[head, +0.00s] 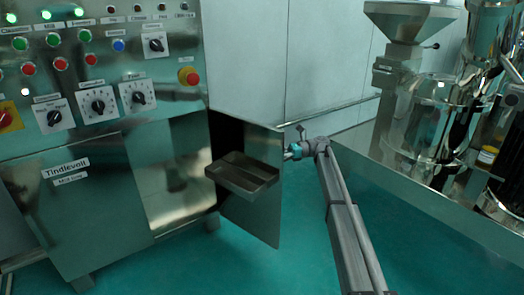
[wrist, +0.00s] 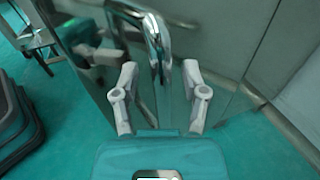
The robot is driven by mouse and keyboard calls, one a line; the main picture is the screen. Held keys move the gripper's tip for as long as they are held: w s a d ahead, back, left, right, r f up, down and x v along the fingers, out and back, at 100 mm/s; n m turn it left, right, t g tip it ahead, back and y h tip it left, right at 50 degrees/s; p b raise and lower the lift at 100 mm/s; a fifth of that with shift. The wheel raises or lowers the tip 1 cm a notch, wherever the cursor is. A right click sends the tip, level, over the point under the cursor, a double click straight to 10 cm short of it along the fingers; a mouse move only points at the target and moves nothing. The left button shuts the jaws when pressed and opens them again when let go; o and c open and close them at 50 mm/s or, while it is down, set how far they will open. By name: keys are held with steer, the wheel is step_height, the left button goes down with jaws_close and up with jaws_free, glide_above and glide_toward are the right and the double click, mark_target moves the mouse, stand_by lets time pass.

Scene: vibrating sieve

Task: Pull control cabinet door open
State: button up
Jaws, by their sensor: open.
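The control cabinet (head: 110,165) stands at the left in the head view. Its metal door (head: 262,218) stands swung out from the cabinet, with a dark gap at its hinge side and a tray (head: 245,187) on its inner face. My gripper (head: 290,153) is at the far edge of the door, its fingertips partly hidden behind it. In the wrist view my gripper (wrist: 158,75) is open, with one finger on each side of the lower end of the chrome door handle (wrist: 156,42). I cannot tell whether either finger touches the handle.
Steel machinery with a hopper (head: 400,20) and shiny vessels (head: 440,115) stands at the right on a raised metal base (head: 440,215). A pale wall (head: 325,60) is behind. The green floor (head: 290,262) around the door is clear.

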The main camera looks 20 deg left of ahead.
steer(key=v, duration=1.1)
steer(key=shift+w+d, duration=0.3)
steer(key=shift+s, duration=0.1)
steer(key=s+d+f+n+t+h+p, duration=0.2)
steer(key=s+d+n+t+h+p, duration=0.4)
steer(key=s+d, duration=1.45)
steer(key=s+d+f+n+t+h+p, duration=0.35)
steer(key=s+d+t+h+p, duration=0.35)
steer(key=s+d, duration=1.3)
step_height(320, 180, up, 39)
steer(key=w+g+p, duration=0.1)
steer(key=p, duration=3.7)
steer(key=shift+w+f+h+p, duration=0.2)
steer(key=shift+w+h+p, duration=0.1)
steer(key=shift+w+p, duration=0.1)
steer(key=shift+d, duration=0.15)
